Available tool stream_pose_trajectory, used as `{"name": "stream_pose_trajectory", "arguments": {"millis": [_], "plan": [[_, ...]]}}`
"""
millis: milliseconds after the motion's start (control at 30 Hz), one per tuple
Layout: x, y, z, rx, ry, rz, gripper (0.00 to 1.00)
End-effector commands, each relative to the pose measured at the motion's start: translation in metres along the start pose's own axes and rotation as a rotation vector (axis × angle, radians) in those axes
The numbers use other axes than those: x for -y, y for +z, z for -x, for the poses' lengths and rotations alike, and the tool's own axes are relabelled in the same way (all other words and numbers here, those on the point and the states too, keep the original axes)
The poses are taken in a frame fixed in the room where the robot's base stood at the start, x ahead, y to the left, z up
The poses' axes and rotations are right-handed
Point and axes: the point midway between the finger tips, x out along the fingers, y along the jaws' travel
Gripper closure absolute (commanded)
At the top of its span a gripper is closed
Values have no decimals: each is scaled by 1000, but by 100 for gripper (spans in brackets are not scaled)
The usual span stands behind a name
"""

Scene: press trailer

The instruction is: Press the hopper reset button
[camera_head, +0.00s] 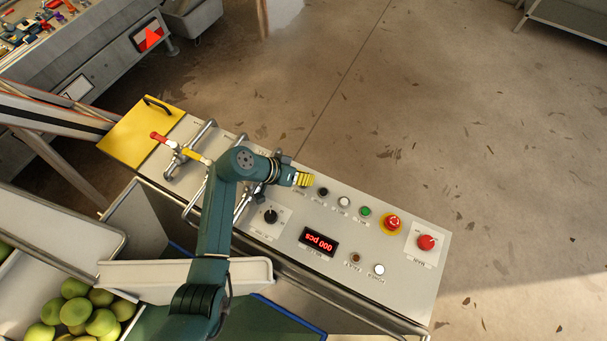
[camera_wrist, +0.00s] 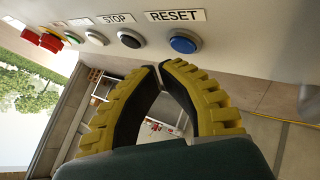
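A blue button (camera_wrist: 183,42) under a RESET label (camera_wrist: 174,15) shows in the wrist view, on the pale control panel (camera_head: 404,291). It is not visible in the head view, where my gripper (camera_head: 304,180) covers that end of the button row. My gripper (camera_wrist: 158,66) has yellow ribbed fingers with dark inner pads. Their tips meet and nothing is between them. In the wrist view the tips are just below and slightly left of the blue button, with a visible gap. Whether "hopper" is written at this button cannot be read.
Beside the blue button are a black STOP button (camera_wrist: 130,38), a white button (camera_head: 344,201), a green button (camera_head: 365,211), a red emergency stop (camera_head: 392,223) and a red rotary switch (camera_head: 427,242). A counter display (camera_head: 319,242) and metal pipes with valve handles (camera_head: 195,157) flank my arm.

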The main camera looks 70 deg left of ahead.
Motion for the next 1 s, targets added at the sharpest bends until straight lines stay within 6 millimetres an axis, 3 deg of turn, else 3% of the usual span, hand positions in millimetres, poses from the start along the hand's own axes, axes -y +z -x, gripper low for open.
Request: {"name": "stream_pose_trajectory", "arguments": {"millis": [267,767,1000], "plan": [[-1,-1,1,0,0,0,100],[-26,-26,35,0,0,0,100],[-25,-25,34,0,0,0,100]]}}
